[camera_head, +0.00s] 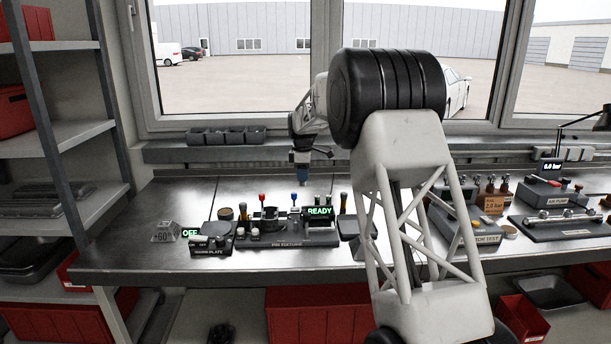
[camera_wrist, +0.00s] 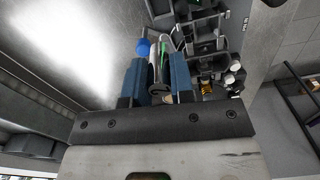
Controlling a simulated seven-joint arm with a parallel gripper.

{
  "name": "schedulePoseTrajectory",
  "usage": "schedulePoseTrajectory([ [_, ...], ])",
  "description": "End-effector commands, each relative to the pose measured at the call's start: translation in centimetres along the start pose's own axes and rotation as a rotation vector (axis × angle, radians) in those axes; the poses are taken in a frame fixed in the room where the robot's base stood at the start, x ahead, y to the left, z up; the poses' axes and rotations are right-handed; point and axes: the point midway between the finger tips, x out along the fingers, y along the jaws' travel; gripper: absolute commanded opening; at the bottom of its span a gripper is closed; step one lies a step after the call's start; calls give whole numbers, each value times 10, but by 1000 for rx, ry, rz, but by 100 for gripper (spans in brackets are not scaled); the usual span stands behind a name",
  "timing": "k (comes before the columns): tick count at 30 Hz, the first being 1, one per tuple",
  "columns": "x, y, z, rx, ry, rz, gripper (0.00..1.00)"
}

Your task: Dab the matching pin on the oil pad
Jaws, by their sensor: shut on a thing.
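My gripper (camera_head: 302,177) is above the back of the bench, just behind the pin fixture (camera_head: 290,245). In the wrist view its blue fingers (camera_wrist: 158,78) are shut on a slim metallic pin (camera_wrist: 156,72). The pin's lower end is hard to make out against the fixture parts behind it. A blue knob (camera_wrist: 142,47) shows beside the left finger. The fixture carries a red-topped post (camera_head: 262,198) and a green READY display (camera_head: 320,212). I cannot say for sure which item is the oil pad; a round brown-topped dish (camera_head: 226,213) stands left of the fixture.
A plate unit (camera_head: 211,245) with a green OFF display stands left of the fixture. A +60° block (camera_head: 165,232) is further left. Small dark bins (camera_head: 226,135) line the windowsill. Test stands (camera_head: 475,235) occupy the right side. Bare bench lies behind the fixture's left side.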

Motion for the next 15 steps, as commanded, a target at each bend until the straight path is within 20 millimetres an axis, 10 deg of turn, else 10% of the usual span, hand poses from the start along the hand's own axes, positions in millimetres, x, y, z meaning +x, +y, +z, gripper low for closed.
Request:
schedulePoseTrajectory([
  [15,23,21,-123,-4,0,-1,0],
])
